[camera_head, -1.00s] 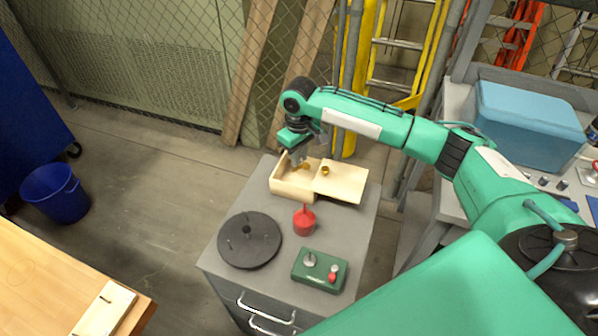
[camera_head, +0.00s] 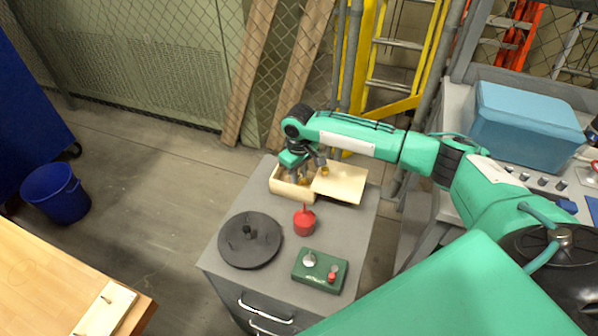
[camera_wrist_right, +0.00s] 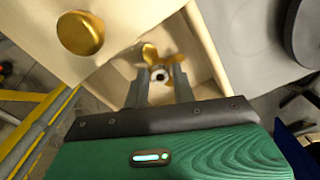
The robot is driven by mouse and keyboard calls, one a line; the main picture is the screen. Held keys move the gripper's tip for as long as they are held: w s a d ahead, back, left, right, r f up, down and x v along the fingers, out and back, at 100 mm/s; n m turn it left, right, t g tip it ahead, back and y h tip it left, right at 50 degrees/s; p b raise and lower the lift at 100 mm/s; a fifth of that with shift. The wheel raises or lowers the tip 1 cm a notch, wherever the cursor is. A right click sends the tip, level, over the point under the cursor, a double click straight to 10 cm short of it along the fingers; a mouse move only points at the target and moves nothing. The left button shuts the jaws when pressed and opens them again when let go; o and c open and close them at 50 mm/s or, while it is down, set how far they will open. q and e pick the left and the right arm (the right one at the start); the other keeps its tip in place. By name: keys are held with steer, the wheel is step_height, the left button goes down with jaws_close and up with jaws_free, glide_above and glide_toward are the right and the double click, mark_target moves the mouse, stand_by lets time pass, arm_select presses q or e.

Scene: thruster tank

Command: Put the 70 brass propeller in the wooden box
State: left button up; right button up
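The brass propeller (camera_wrist_right: 172,58) lies inside the wooden box (camera_wrist_right: 212,50) in the right wrist view. Its dark-centred hub sits between my right gripper's fingers (camera_wrist_right: 158,78), with gaps on both sides. That gripper is open, its fingers reaching down into the box. In the head view my right gripper (camera_head: 299,174) is over the wooden box (camera_head: 293,193) and mostly hides the propeller. The box's pale lid (camera_head: 345,186) with a brass knob (camera_head: 325,171) lies at its right side. My left gripper is out of view.
On the grey cabinet top (camera_head: 262,200) are a red funnel-like part (camera_head: 304,222), a black round plate with pegs (camera_head: 250,241) and a green control box (camera_head: 320,270). A blue bin (camera_head: 55,193) stands on the floor at left.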

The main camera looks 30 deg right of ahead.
steer(key=shift+o, duration=1.1)
steer(key=shift+r, duration=0.1)
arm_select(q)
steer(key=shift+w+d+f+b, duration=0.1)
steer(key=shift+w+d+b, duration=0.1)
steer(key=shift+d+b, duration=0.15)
arm_select(e)
step_height(320, 180, up, 12)
